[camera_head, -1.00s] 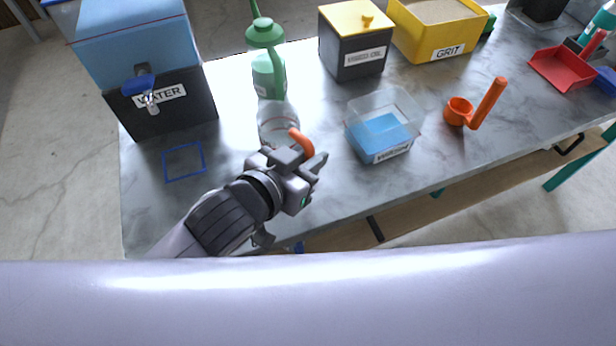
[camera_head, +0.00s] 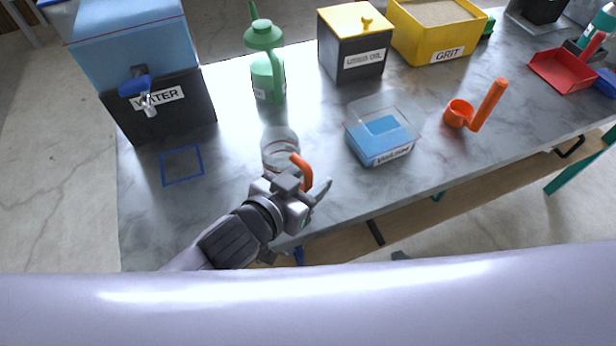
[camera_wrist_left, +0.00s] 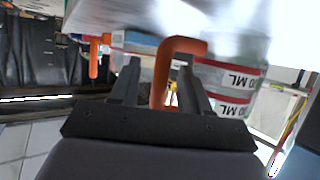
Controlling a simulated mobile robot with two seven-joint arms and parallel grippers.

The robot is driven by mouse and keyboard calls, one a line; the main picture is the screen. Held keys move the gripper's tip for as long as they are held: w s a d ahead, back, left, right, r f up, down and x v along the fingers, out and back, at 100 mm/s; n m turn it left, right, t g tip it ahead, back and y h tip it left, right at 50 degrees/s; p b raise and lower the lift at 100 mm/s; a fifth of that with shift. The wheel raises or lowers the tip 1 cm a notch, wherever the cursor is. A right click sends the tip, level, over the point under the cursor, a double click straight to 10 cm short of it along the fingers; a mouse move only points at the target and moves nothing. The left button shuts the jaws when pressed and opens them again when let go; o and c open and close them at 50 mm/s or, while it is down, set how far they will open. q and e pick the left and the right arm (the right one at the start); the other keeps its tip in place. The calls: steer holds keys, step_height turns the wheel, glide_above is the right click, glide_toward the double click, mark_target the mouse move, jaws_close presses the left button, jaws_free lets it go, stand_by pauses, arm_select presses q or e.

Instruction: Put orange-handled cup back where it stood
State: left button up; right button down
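The orange-handled cup (camera_head: 280,146) is clear with red lines around it. In the head view it is upright over the front left part of the table; I cannot tell whether its base touches the top. Its orange handle (camera_head: 305,174) faces right. My left gripper (camera_head: 308,186) is at the handle. In the left wrist view the handle (camera_wrist_left: 163,80) is between the two fingers (camera_wrist_left: 158,62), close to the right one, with a gap at the left one. The measuring marks (camera_wrist_left: 228,88) show beside them. My right gripper is not in view.
A blue outlined square (camera_head: 182,166) on the table is empty. Behind it stands the water dispenser (camera_head: 158,103). A green bottle (camera_head: 268,75) is behind the cup, and a clear box with blue contents (camera_head: 383,135) is to its right. An orange scoop (camera_head: 459,113) lies farther right.

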arm_select(q)
steer(key=shift+r, duration=0.1)
steer(key=shift+r, duration=0.15)
steer(key=shift+s+a+r+p, duration=0.15)
steer(key=shift+s+a+p, duration=0.1)
steer(key=shift+p, duration=0.2)
steer(key=p+v, duration=0.4)
steer(key=v, duration=0.1)
steer(key=shift+s+a+r, duration=0.15)
steer(key=shift+s+r, duration=0.1)
steer(key=shift+p+v, duration=0.65)
steer(key=shift+v, duration=2.05)
steer(key=shift+s+a+f, duration=0.1)
steer(key=shift+a+f, duration=0.05)
steer(key=shift+f, duration=0.05)
